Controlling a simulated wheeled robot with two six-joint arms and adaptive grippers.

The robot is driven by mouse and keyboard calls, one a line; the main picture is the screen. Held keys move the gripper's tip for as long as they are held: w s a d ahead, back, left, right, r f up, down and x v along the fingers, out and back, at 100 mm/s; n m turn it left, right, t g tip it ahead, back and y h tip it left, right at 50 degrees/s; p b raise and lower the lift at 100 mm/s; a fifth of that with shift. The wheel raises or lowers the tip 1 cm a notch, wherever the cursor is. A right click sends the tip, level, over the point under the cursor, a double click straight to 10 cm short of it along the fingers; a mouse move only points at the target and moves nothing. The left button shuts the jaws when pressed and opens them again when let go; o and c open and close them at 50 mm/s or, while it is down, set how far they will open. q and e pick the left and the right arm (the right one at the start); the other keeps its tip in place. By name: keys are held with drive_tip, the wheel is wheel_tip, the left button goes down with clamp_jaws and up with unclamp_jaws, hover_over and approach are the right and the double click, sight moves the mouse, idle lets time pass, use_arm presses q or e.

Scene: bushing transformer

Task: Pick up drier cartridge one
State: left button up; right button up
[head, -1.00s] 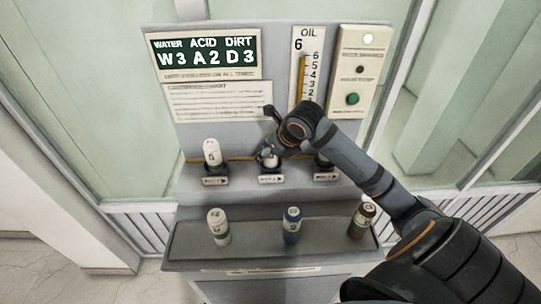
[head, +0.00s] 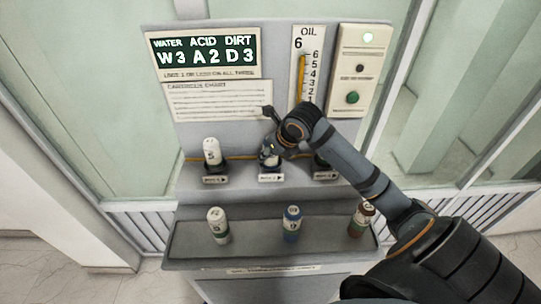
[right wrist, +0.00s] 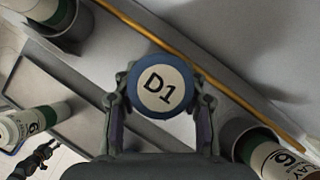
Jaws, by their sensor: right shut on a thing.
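A cartridge with a blue-rimmed white cap marked D1 (right wrist: 159,88) is between the fingers of my right gripper (right wrist: 160,112), which is shut on it. In the head view the right gripper (head: 270,148) is at the middle socket (head: 271,177) on the upper shelf and partly hides the cartridge. I cannot tell whether the cartridge's lower end is clear of the socket. A dark jointed part (right wrist: 36,158) at the lower left of the right wrist view may be my left gripper. The left arm does not show in the head view.
A white-capped cartridge (head: 212,152) stands in the left socket, and another (right wrist: 288,160) is in the right one. The lower tray (head: 255,238) holds a green-banded (head: 217,224), a blue (head: 291,224) and a brown cartridge (head: 362,218). An orange pipe (right wrist: 190,65) runs behind the sockets.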

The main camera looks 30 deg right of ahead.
wheel_tip(320, 180, up, 9)
drive_tip(key=shift+r, duration=0.55)
